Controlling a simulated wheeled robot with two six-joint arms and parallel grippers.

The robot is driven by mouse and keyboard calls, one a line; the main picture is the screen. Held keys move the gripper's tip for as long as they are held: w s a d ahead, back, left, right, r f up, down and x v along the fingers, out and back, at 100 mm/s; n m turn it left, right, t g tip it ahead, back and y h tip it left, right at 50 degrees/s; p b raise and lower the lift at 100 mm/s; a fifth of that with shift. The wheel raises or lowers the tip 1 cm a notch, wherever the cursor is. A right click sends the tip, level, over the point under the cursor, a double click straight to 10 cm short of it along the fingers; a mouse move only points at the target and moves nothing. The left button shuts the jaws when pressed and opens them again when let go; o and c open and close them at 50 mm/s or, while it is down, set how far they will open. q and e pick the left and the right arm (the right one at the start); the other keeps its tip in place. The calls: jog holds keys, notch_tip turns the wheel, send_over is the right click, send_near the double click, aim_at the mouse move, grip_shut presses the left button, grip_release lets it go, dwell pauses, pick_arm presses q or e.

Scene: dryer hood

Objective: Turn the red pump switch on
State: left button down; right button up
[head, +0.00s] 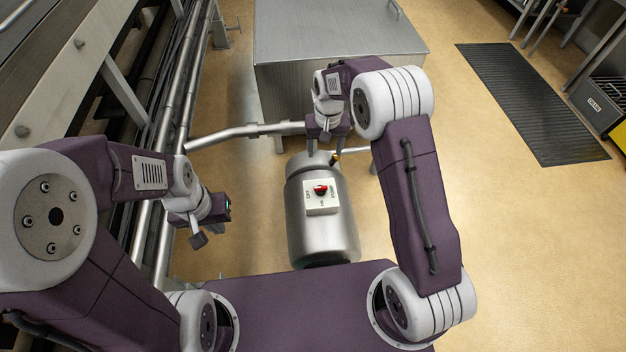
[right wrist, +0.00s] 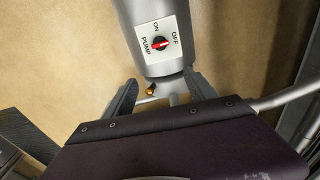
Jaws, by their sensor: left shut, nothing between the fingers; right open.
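The red pump switch (head: 321,189) is a small red knob on a white plate (head: 321,207) marked ON, OFF and PUMP. The plate is on a steel cylinder (head: 345,235) in the middle of the head view. In the right wrist view the red switch (right wrist: 160,44) is near the top, but its exact setting is too small to tell. My right gripper (head: 325,154) is open and empty above the cylinder's far end, apart from the switch. Its fingers (right wrist: 163,97) also show in the right wrist view. My left gripper (head: 198,240) is shut and empty, left of the cylinder.
A steel cabinet (head: 335,32) stands behind the cylinder, with a pipe (head: 235,134) running left from it. Metal rails and machinery (head: 135,95) line the left side. A black floor mat (head: 530,100) lies at right, with open tan floor (head: 520,230) before it.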

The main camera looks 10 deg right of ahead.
jog(key=b, duration=0.2)
send_over(321, 187)
jog(key=w, duration=0.2)
notch_tip(321, 187, down, 6)
pick_arm(q)
notch_tip(321, 187, down, 5)
jog(key=shift+f+b, duration=0.15)
jog(key=shift+b, duration=0.5)
pick_arm(e)
jog(key=shift+s+a+f+g, duration=0.1)
jog(key=shift+s+f+g, duration=0.3)
jog(key=shift+s+f, duration=0.7)
notch_tip(321, 187, down, 9)
jog(key=b, duration=0.5)
jog(key=shift+w+f, duration=0.1)
jog(key=shift+f, duration=0.1)
pick_arm(q)
notch_tip(321, 187, down, 5)
pick_arm(e)
jog(key=shift+r, duration=0.1)
jog(key=c, duration=1.4)
